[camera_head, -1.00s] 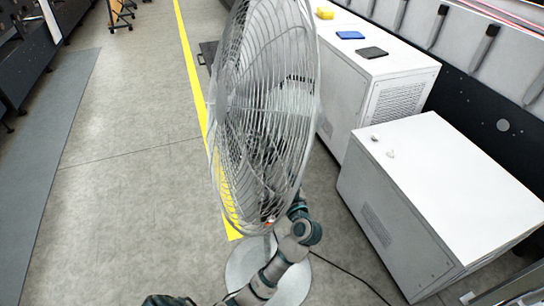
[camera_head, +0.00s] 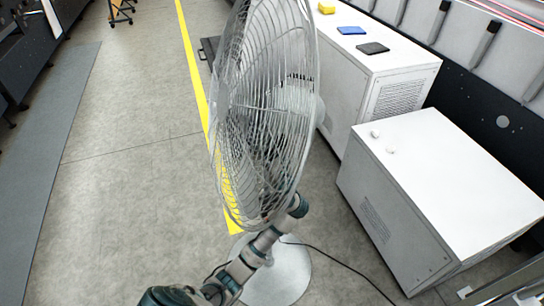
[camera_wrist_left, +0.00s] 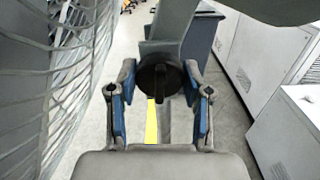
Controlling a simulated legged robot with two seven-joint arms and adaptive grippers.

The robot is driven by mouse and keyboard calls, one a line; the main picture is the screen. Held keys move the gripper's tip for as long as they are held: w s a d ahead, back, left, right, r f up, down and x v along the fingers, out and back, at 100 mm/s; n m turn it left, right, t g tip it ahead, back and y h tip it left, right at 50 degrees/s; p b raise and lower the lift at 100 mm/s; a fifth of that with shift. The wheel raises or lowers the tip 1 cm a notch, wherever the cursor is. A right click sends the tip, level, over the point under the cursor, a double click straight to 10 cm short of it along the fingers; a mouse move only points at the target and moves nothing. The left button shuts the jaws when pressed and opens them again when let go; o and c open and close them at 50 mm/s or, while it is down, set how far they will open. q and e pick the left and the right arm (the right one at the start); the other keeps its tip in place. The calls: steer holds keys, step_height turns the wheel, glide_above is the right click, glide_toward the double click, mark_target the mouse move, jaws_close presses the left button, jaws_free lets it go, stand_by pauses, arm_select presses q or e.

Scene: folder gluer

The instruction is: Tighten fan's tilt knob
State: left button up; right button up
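The fan's wire cage (camera_head: 265,110) stands tall in the middle of the head view, with its round grey base (camera_head: 285,275) on the floor. In the left wrist view, the dark round tilt knob (camera_wrist_left: 158,77) with a raised bar sits on the fan's grey neck (camera_wrist_left: 172,25). My left gripper (camera_wrist_left: 160,88) is open, with one blue-padded finger on each side of the knob. Gaps show between the fingers and the knob. In the head view, the cage hides the knob and my left fingers. My right gripper is not in view.
The fan cage (camera_wrist_left: 55,95) is close on the left of the wrist view. Two white cabinets (camera_head: 440,185) (camera_head: 385,75) stand to the right. A black cable (camera_head: 345,268) runs from the fan base. Open floor (camera_head: 130,180) lies to the left.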

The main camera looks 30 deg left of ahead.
arm_select(q)
steer(key=shift+c, duration=0.3)
steer(key=shift+r+m+p, duration=0.1)
steer(key=shift+m+p, duration=0.8)
steer(key=shift+m, duration=0.1)
steer(key=shift+m+p, duration=0.55)
steer(key=shift+m, duration=0.65)
steer(key=m, duration=0.4)
steer(key=shift+m, duration=0.3)
steer(key=m, duration=0.3)
steer(key=shift+d+m, duration=0.1)
steer(key=shift+m, duration=0.2)
steer(key=m, duration=0.4)
steer(key=shift+f, duration=0.2)
steer(key=shift+f+m, duration=0.1)
steer(key=shift+m, duration=0.3)
